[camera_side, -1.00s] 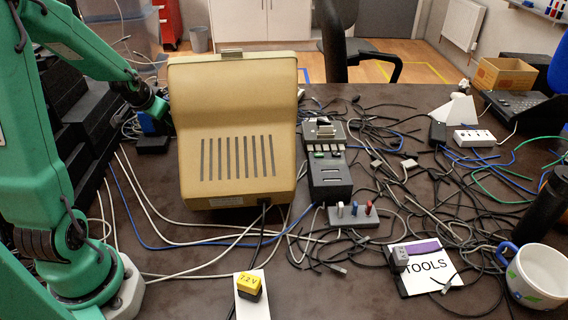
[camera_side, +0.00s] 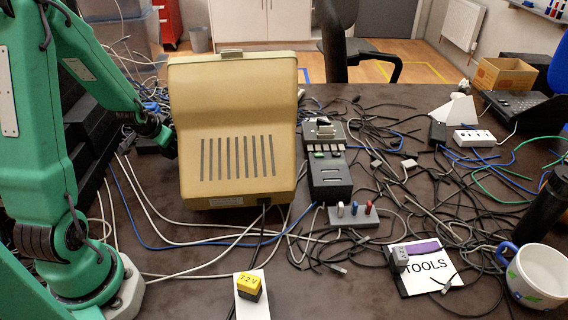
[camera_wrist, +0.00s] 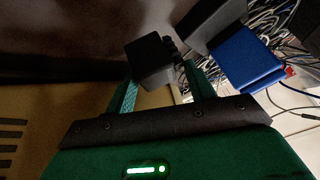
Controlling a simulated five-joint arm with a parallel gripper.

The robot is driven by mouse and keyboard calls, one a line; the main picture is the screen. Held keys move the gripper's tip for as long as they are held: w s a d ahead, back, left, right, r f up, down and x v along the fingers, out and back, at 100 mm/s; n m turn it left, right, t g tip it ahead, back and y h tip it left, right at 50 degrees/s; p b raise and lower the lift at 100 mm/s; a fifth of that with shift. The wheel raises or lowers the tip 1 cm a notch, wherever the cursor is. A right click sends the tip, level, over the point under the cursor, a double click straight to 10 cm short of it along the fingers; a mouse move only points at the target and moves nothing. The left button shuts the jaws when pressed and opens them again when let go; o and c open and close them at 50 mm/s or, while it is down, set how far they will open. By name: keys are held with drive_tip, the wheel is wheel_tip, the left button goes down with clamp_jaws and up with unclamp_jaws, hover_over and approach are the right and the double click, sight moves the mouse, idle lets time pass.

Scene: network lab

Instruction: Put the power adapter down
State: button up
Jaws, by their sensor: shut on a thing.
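My gripper (camera_wrist: 160,78) shows in the wrist view with its two green fingers shut on a black block, which I take to be the power adapter (camera_wrist: 150,58). The block sticks out beyond the fingers. In the side view my gripper (camera_side: 165,139) is at the left edge of the beige monitor (camera_side: 235,110), low behind it. The monitor hides the fingertips and the adapter there. I cannot tell whether the adapter touches the table.
A blue item (camera_wrist: 248,68) beside a dark box (camera_wrist: 212,20) lies close right of my fingers in the wrist view. Cables crowd the table (camera_side: 190,270). A yellow 7.2V block (camera_side: 249,285) sits on a white strip in front. A TOOLS card (camera_side: 425,274) lies at right.

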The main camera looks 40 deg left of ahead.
drive_tip(key=shift+f, duration=1.25)
drive_tip(key=shift+f, duration=0.15)
drive_tip(key=o, duration=1.2)
drive_tip(key=shift+s+d+r, duration=0.1)
drive_tip(key=shift+s+r, duration=0.05)
drive_tip(key=shift+r, duration=0.25)
drive_tip(key=shift+v, duration=5.7)
